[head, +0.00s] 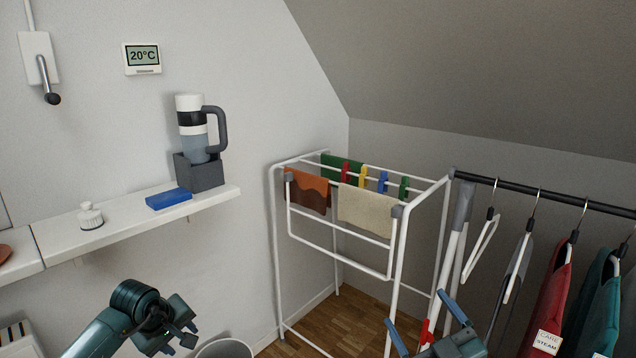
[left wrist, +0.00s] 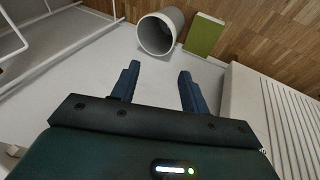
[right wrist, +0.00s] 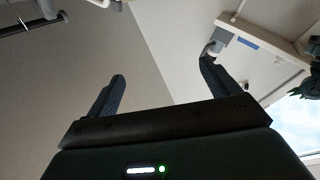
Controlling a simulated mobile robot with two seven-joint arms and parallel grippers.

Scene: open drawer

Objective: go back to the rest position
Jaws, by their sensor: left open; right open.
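My left gripper (head: 178,342) is at the lower left of the head view, in front of and below the white shelf. In the left wrist view its two blue fingers (left wrist: 158,72) stand apart with nothing between them. My right gripper (head: 418,312) is at the bottom of the head view, in front of the drying rack, with its fingers pointing up. In the right wrist view its fingers (right wrist: 162,72) are wide apart and empty. Neither gripper touches anything that I can see.
A drying rack (head: 398,250) stands in the middle. Clothes hang from a rail (head: 540,190) at right. A bin (left wrist: 160,33) stands below.

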